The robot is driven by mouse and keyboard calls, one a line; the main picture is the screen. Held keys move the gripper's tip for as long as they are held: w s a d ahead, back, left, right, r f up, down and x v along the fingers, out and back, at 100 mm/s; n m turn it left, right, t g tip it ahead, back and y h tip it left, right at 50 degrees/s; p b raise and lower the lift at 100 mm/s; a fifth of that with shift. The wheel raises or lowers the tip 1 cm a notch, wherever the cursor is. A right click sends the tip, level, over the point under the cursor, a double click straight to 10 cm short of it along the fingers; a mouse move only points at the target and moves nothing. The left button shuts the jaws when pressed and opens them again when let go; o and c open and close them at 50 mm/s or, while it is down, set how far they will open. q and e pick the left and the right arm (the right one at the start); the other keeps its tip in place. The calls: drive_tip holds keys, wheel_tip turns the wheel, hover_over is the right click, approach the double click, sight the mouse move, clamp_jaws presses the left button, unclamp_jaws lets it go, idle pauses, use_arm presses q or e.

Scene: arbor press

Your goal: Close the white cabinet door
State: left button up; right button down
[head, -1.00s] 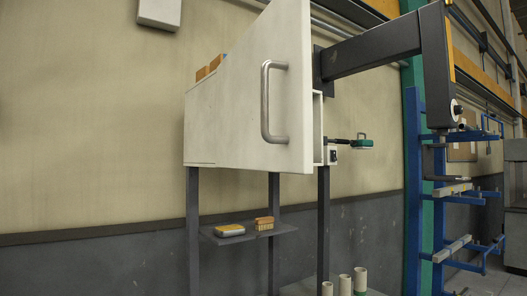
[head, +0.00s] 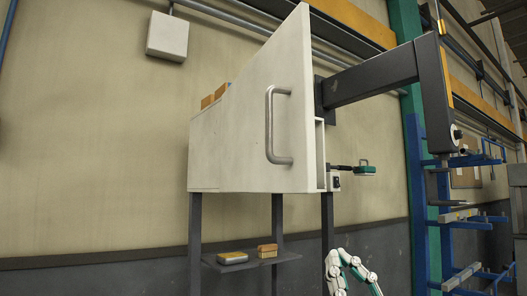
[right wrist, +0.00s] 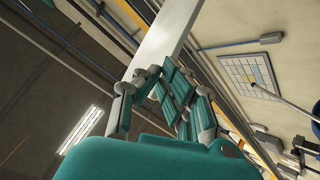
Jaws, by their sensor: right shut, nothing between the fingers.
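The white cabinet door (head: 240,140) stands open in the head view, its free edge swung toward me on the right. A grey bar handle (head: 270,125) is near that edge. A narrow part of the cabinet interior (head: 320,150) shows behind the edge. My right gripper (head: 350,268), white and green, is at the bottom of the head view, below and right of the handle and apart from it. In the right wrist view its fingers (right wrist: 172,92) are together and empty. A pale flat upright piece (right wrist: 162,40) rises beyond them, possibly the door. My left gripper is not in view.
A dark press arm (head: 370,78) reaches right from beside the cabinet. Below, a shelf (head: 285,257) between dark legs holds a tin (head: 232,258) and a brush (head: 267,251). A blue rack (head: 420,170) stands right.

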sight(267, 142)
drive_tip(key=s+a+r+n+g+y, duration=0.1)
drive_tip(key=s+a+r+n+g, duration=0.5)
drive_tip(key=n+g, duration=0.4)
drive_tip(key=s+a+r+n+g+y, duration=0.1)
drive_tip(key=s+a+r+n+g, duration=0.5)
drive_tip(key=n+g, duration=0.4)
drive_tip(key=s+d+r+m+t+h, duration=0.2)
drive_tip(key=d+r+m+t+h, duration=0.2)
drive_tip(key=d+t+h, duration=0.3)
drive_tip(key=w+a+t+p, duration=0.1)
drive_tip(key=w+a+p, duration=0.5)
drive_tip(key=w, duration=0.2)
drive_tip(key=shift+w+a+r+m+t, duration=0.2)
drive_tip(key=shift+w+r+m+t, duration=0.05)
drive_tip(key=shift+m+t, duration=0.05)
